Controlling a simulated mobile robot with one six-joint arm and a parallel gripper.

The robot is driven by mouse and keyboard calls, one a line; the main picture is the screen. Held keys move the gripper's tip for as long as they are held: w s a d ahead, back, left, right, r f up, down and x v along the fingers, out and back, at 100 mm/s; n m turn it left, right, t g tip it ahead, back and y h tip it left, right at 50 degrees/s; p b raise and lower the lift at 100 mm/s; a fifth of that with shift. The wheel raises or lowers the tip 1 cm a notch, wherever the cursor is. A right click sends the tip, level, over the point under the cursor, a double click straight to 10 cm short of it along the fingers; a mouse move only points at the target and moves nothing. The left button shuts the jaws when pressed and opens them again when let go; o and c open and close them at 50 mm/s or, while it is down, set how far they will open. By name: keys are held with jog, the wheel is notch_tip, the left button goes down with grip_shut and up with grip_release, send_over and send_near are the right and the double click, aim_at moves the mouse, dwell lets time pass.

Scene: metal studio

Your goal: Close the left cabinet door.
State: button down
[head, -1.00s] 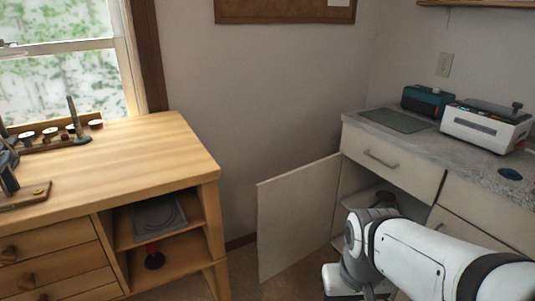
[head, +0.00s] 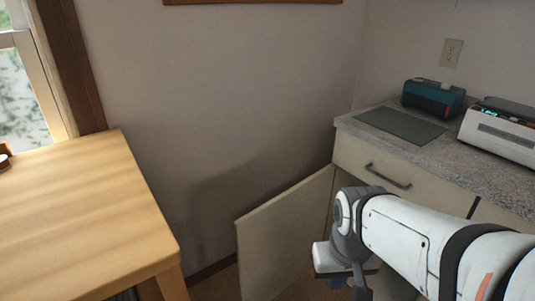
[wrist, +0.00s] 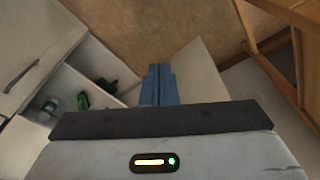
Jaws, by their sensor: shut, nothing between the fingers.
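The left cabinet door (head: 285,240) is a pale flat panel, standing swung wide open below the drawer of the right-hand counter. In the wrist view the door (wrist: 200,72) shows just right of my fingers. My gripper (wrist: 159,72) has blue fingers that are together and empty. They point down beside the door, between it and the open cabinet; I cannot tell whether they touch it. In the head view my white arm hides much of the cabinet opening, and the fingertips are not clear.
The cabinet interior (wrist: 70,82) holds several small dark and green items. The grey counter (head: 450,146) bears a teal device (head: 433,97) and a white device (head: 503,130). A wooden workbench (head: 85,220) stands to the left, with floor between it and the cabinet.

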jog(key=shift+d, duration=0.1)
jog(key=w+a+r+n+y+b, duration=0.1)
jog(key=w+a+r+n, duration=0.1)
jog(key=w, duration=0.8)
jog(key=w+a+r+n, duration=0.1)
jog(key=w+a+n, duration=0.1)
jog(key=w, duration=0.9)
jog(key=w+a+f+n+t+y, duration=0.15)
jog(key=w+a, duration=0.25)
jog(key=w, duration=0.5)
jog(key=w+a+f+n, duration=0.2)
jog(key=w+a, duration=0.2)
jog(key=w, duration=0.4)
notch_tip(320, 180, down, 10)
jog(key=b, duration=0.4)
jog(key=shift+w, duration=0.15)
